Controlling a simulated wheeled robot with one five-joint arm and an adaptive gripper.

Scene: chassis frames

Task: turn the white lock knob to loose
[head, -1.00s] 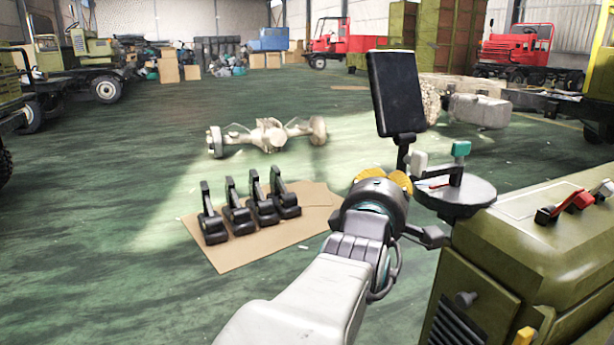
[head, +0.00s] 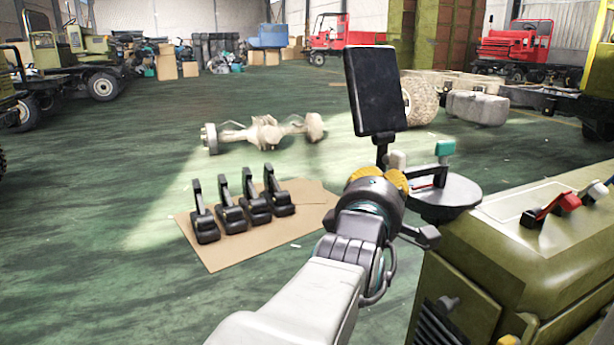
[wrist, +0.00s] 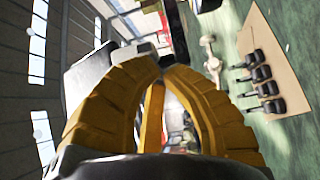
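I cannot tell whether the fingers touch the knob.
The olive machine body (head: 510,250) with red levers (head: 550,210) and a white one lies at right. On the green floor, several black pedal-like parts rest on cardboard (head: 225,255); an axle (head: 262,133) lies beyond. Open floor is at left.

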